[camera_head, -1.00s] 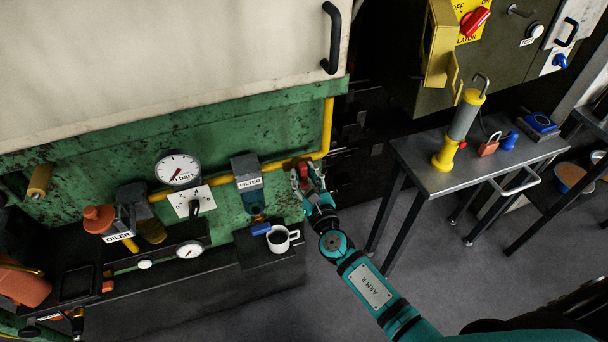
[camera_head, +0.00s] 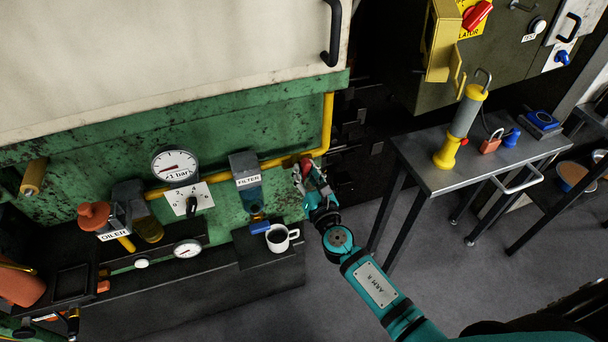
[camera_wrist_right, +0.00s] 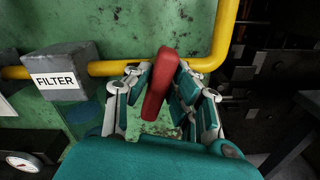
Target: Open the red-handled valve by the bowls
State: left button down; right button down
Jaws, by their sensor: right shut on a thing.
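The red valve handle (camera_head: 306,168) is on the yellow pipe (camera_head: 327,125) at the green panel, just right of the filter (camera_head: 246,177). My right gripper (camera_head: 311,180) is at the handle, and its fingers hide part of it. In the right wrist view the red handle (camera_wrist_right: 160,85) stands slightly tilted between the two fingers of the right gripper (camera_wrist_right: 162,92), which is shut on it. The filter's blue bowl (camera_head: 252,200) and the oiler's dark bowl (camera_head: 149,229) hang to the left. My left gripper is not in view.
A white mug (camera_head: 281,238) of dark liquid stands on a small ledge below the filter. Pressure gauges (camera_head: 175,167) sit further left. A metal table (camera_head: 430,175) with a yellow-grey lamp (camera_head: 460,130) and a red padlock (camera_head: 491,143) stands to the right.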

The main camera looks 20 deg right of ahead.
jog(key=m+b, duration=0.1)
jog(key=m, duration=0.3)
jog(key=shift+d+f+b, duration=0.15)
jog(key=shift+f+b, duration=0.05)
jog(key=shift+b, duration=0.15)
jog(key=m+b, duration=0.1)
jog(key=m, duration=0.2)
jog(key=shift+d+f, duration=0.1)
jog(key=m+b, duration=0.1)
jog(key=m, duration=0.3)
jog(key=shift+f, duration=0.1)
jog(key=shift+d+f+m+b, duration=0.1)
jog(key=shift+m+b, duration=0.35)
jog(key=shift+m, duration=1.15)
jog(key=c, duration=1.2)
grip_release()
jog(key=shift+s, duration=0.1)
jog(key=s, duration=1.2)
jog(key=shift+d, duration=0.2)
